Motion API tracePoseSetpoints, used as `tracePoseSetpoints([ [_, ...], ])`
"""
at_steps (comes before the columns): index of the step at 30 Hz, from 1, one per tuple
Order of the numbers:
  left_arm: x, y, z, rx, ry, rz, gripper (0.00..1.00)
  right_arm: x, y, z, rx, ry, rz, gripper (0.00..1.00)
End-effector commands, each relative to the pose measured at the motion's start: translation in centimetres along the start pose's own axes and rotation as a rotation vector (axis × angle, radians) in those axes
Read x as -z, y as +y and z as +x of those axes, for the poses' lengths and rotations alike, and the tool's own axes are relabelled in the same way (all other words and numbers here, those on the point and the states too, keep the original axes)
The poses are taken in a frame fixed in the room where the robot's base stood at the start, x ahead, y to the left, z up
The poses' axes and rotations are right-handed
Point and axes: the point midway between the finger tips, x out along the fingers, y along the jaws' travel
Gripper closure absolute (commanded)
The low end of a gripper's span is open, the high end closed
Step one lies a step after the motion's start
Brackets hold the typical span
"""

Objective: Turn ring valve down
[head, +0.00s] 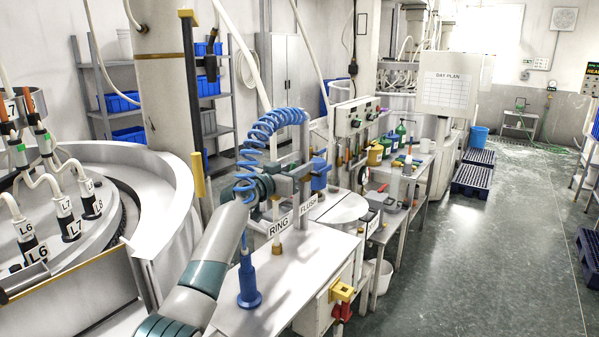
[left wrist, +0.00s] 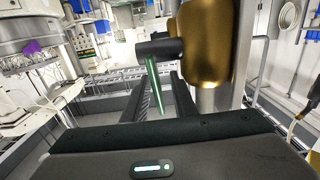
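In the left wrist view, a large brass valve body (left wrist: 208,45) stands just ahead and to the right. A dark horizontal stem (left wrist: 160,47) sticks out of it to the left, and a slim green lever-like piece (left wrist: 154,84) slants below it. My left gripper (left wrist: 164,92) is open, its two dark fingers apart with the green piece showing between them; I cannot tell whether they touch. In the head view, my left gripper (head: 283,178) is at the post behind the RING sign (head: 279,224), and the valve is largely hidden there. My right gripper is not in view.
The FLUSH sign (head: 308,203) stands close by on the right. A blue coiled hose (head: 272,130) loops over the gripper, with a blue nozzle (head: 249,282) hanging at the bench top (head: 305,250). The round lapping machine (head: 165,190) is at left; the floor at right is open.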

Motion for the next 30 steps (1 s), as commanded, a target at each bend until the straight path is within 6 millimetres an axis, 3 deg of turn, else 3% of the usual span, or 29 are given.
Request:
tracePoseSetpoints([
  [8,0.00,0.01,0.06,0.000,0.000,-0.001,0.75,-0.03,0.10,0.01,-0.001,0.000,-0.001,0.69],
  [12,-0.01,0.01,0.05,0.000,0.000,-0.001,1.00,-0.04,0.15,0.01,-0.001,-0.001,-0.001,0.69],
  [30,-0.05,0.01,0.04,0.000,-0.001,-0.001,1.00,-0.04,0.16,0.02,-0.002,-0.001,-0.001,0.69],
])
